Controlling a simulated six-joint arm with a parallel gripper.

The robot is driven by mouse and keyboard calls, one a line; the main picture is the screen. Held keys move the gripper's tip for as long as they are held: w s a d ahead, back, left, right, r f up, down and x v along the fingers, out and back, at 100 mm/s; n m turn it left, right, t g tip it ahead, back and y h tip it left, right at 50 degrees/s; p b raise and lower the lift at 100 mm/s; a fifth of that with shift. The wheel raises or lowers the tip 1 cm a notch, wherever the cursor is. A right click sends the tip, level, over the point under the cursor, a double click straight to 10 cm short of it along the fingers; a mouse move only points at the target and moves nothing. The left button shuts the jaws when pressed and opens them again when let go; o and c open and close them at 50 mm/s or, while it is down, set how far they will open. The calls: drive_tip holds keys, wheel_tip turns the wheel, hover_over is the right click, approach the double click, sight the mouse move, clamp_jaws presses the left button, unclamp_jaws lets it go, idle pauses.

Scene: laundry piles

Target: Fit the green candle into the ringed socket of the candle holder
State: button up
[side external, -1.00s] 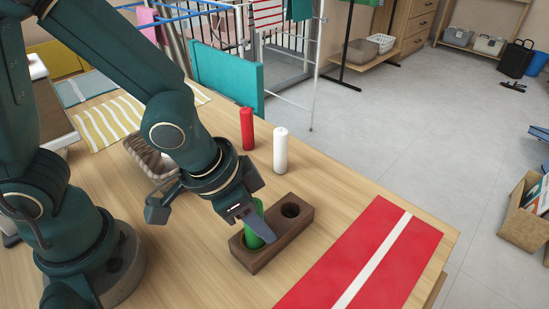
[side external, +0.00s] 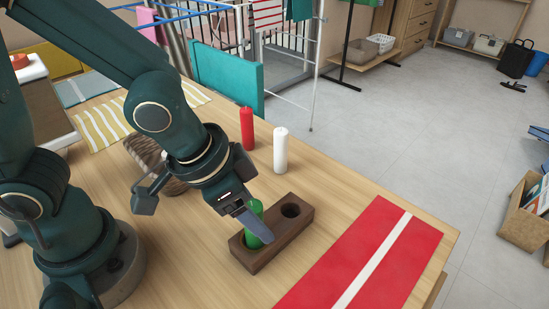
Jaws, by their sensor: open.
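The dark brown wooden candle holder (side external: 291,230) lies on the table and has two round sockets. The green candle (side external: 256,207) stands in the near-left socket, roughly upright and low in it. The far-right socket (side external: 291,210) is empty. My gripper (side external: 257,231) is open at the green candle, with one flat grey finger crossing in front of it. The other finger is hidden, and so is most of the candle's middle. I cannot tell whether the fingers touch the candle. The gripper and candle hide most of the near-left socket's rim, so no ring is clear.
A red candle (side external: 247,128) and a white candle (side external: 280,150) stand behind the holder. A red cloth with a white stripe (side external: 395,235) lies to the right. A woven basket (side external: 150,153) sits behind my wrist. The table between holder and cloth is clear.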

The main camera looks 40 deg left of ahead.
drive_tip(key=v, duration=0.9)
drive_tip(key=s+a+n+t+y, duration=0.1)
drive_tip(key=a+n, duration=0.3)
drive_tip(key=a, duration=0.5)
drive_tip(key=shift+s+a+y, duration=0.3)
drive_tip(key=shift+s+y, duration=0.1)
drive_tip(key=shift+s, duration=0.1)
